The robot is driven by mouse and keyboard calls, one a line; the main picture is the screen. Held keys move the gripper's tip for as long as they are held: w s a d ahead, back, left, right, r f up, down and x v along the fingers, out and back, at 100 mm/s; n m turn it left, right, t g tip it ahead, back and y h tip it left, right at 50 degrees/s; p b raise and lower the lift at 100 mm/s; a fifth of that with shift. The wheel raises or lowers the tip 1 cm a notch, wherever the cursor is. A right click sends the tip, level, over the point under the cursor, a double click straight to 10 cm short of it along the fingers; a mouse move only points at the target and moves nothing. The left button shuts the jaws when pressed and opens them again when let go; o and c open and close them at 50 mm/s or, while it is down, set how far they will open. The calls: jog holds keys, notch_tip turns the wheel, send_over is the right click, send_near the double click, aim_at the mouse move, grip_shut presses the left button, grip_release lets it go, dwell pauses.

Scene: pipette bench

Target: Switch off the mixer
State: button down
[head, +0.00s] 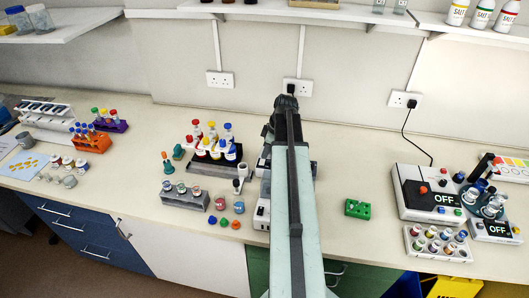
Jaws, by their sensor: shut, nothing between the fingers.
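Two white devices with dark displays stand at the right. The larger one (411,205) has a black top, red knobs and a display reading OFF. The smaller one (478,233) also reads OFF and carries a cluster of blue-capped tubes (487,203). I cannot tell for certain which is the mixer. My arm stretches from the bottom middle towards the wall. My gripper (286,103) is at its far end, small and dark, shut and empty, near the wall socket and well left of both devices. A white device (262,213) is partly hidden behind my arm.
A green block (357,209) lies between my arm and the devices. A tray of small vials (412,243) stands before the larger device. Racks of capped tubes (214,149) and a grey vial rack (184,199) stand left of my arm. A black cable (406,126) hangs behind the devices.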

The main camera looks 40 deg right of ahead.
jog(key=p+v, duration=0.3)
jog(key=v, duration=0.2)
